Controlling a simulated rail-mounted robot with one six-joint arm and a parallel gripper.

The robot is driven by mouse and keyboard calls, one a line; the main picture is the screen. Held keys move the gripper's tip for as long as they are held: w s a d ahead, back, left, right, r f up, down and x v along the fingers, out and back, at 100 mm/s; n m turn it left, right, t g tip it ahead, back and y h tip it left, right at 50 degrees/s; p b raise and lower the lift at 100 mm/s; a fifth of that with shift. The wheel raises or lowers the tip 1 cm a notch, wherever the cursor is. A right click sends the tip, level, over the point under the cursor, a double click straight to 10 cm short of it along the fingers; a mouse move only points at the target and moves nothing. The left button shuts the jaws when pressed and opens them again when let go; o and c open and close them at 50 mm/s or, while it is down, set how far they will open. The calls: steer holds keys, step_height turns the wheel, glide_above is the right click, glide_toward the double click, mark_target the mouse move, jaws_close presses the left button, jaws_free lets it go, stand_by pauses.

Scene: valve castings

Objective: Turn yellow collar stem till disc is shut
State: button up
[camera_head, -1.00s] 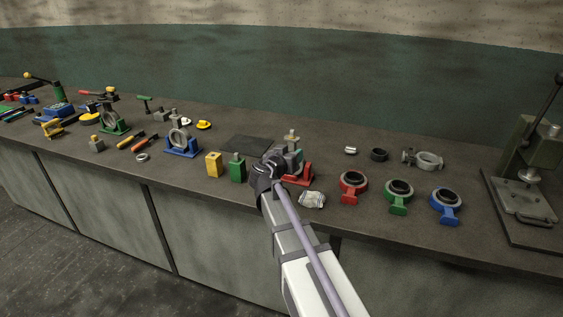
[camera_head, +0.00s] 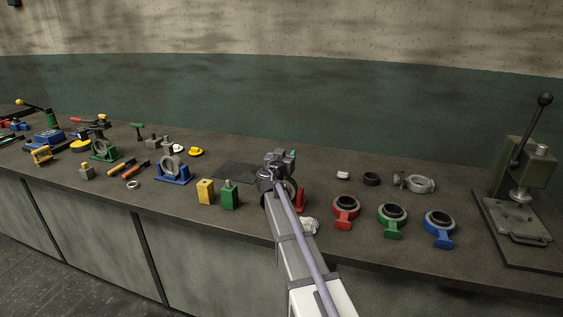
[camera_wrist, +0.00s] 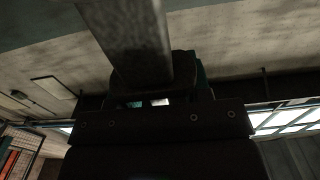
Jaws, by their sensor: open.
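My gripper (camera_head: 279,163) is open and raised over the bench, in front of a casting on a red stand (camera_head: 300,200). Gripper and wrist hide most of that casting, including its stem, so its collar and disc cannot be seen. I cannot tell whether the jaws touch it. Two more ring-shaped valve castings stand upright at left: one on a blue stand (camera_head: 172,180), one on a green stand (camera_head: 104,155). Their stem collar colours are too small to tell. In the wrist view, dark gripper parts (camera_wrist: 160,120) fill the middle; no casting shows there.
A yellow block (camera_head: 205,191) and a green block (camera_head: 229,197) stand left of my gripper. Red (camera_head: 346,221), green (camera_head: 391,232) and blue (camera_head: 438,240) ring pieces lie at right, before a lever press (camera_head: 524,180). A dark mat (camera_head: 234,174) lies bare behind the blocks.

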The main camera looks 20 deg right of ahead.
steer(key=shift+c, duration=0.2)
jaws_close()
stand_by(0.3)
steer(key=n+t+y, duration=0.2)
steer(key=shift+y, duration=0.3)
steer(key=shift+w+a+n+t+y, duration=0.2)
steer(key=shift+n+t+y, duration=0.1)
steer(key=shift+n+y, duration=0.25)
